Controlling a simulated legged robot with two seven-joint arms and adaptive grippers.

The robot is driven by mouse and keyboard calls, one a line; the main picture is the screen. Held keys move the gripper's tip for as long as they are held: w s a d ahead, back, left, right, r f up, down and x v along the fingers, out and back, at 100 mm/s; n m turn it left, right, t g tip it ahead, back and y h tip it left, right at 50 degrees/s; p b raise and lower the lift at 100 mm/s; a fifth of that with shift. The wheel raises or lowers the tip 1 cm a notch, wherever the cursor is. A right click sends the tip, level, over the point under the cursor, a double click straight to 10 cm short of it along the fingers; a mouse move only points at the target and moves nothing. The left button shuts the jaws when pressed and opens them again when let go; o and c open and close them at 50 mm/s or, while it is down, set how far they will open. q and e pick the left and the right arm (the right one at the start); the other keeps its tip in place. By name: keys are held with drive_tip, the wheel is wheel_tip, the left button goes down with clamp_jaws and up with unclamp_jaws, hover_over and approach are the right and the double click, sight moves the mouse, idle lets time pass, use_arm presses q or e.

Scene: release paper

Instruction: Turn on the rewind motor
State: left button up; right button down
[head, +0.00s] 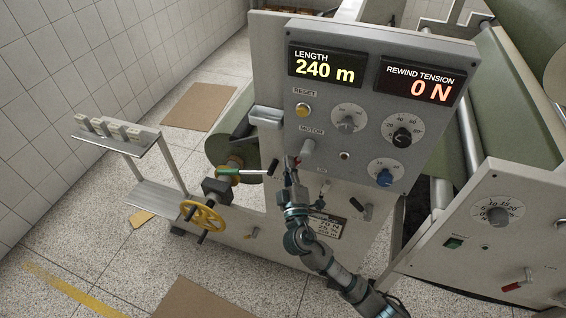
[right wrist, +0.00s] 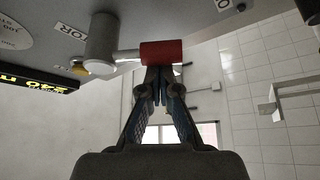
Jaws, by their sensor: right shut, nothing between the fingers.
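The grey control panel (head: 330,100) carries a MOTOR label (head: 312,131) with a grey switch hub (head: 307,148) below it. In the right wrist view the hub (right wrist: 100,45) has a metal stem ending in a red grip (right wrist: 162,52). My right gripper (head: 290,170) is shut and empty, just below the switch. In the right wrist view its closed fingertips (right wrist: 158,72) are right at the red grip; I cannot tell if they touch it. The displays read LENGTH 240 m (head: 326,68) and REWIND TENSION 0 N (head: 422,85). My left gripper is not in view.
A yellow RESET button (head: 303,110) sits above the switch. Several dials, including a blue knob (head: 384,178), are to its right. Large rollers (head: 468,130) are behind.

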use_arm(q)
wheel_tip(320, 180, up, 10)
drive_tip(key=p, duration=1)
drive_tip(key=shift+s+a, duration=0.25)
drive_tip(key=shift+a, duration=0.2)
use_arm(e)
drive_tip(key=s+d+f+n+g+y, duration=0.1)
drive_tip(key=s+d+n+g, duration=0.1)
drive_tip(key=d+n, duration=0.2)
drive_tip(key=shift+d+f+n, duration=0.4)
drive_tip(key=shift+d, duration=0.4)
use_arm(q)
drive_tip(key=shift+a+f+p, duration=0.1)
drive_tip(key=shift+p, duration=0.2)
use_arm(e)
drive_tip(key=shift+w+d+r, duration=0.1)
drive_tip(key=shift+d, duration=0.05)
